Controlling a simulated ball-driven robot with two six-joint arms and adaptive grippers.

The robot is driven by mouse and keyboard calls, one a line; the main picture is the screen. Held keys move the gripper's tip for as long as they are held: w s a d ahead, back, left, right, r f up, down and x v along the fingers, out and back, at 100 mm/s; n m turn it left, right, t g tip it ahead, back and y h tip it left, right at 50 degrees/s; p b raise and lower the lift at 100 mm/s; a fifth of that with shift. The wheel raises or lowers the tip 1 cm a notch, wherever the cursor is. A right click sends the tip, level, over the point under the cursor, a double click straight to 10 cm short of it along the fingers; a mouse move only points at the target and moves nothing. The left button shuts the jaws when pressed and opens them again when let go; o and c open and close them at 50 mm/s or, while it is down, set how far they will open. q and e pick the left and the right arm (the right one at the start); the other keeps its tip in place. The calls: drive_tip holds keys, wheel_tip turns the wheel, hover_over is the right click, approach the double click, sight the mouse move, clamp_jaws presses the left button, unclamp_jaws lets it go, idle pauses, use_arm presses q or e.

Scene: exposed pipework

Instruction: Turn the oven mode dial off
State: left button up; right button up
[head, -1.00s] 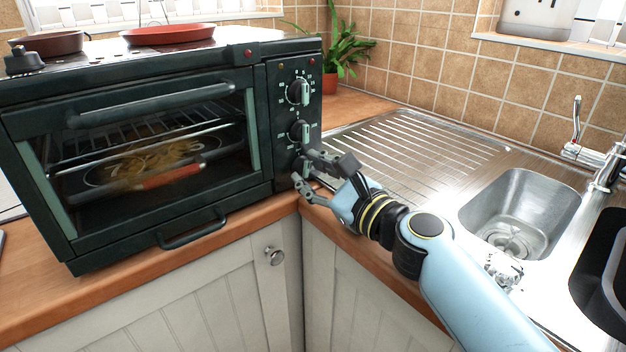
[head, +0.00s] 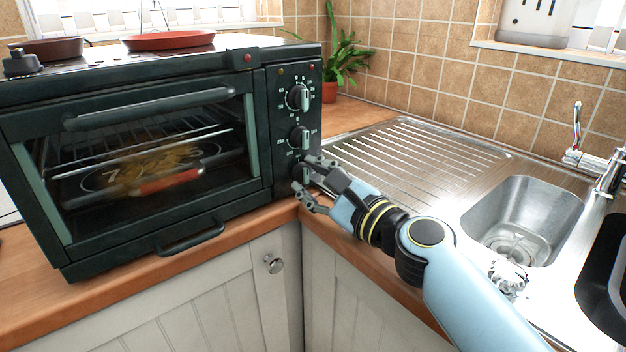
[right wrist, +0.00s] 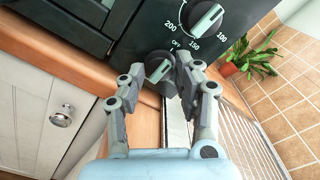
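The dark green toaster oven (head: 150,225) stands on the wooden counter with a column of three dials on its right side. The lowest dial (right wrist: 158,66), with "OFF" printed beside it, shows in the right wrist view between my fingertips; in the head view my gripper largely covers it. The middle dial (head: 298,137), marked 200, 150 and 100, also shows in the right wrist view (right wrist: 206,19). The top dial (head: 298,97) is above it. My right gripper (head: 304,177) is open at the lowest dial, one finger on each side; I cannot tell whether they touch it. My left gripper is out of view.
A metal sink (head: 525,225) and ribbed drainer (head: 400,150) lie to the right. A red pan (head: 170,40) and a brown pan (head: 52,48) are on the oven top. Cabinet doors are below the counter.

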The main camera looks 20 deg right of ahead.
drive_tip(key=o, duration=0.3)
drive_tip(key=shift+s, duration=0.1)
drive_tip(key=v, duration=1.2)
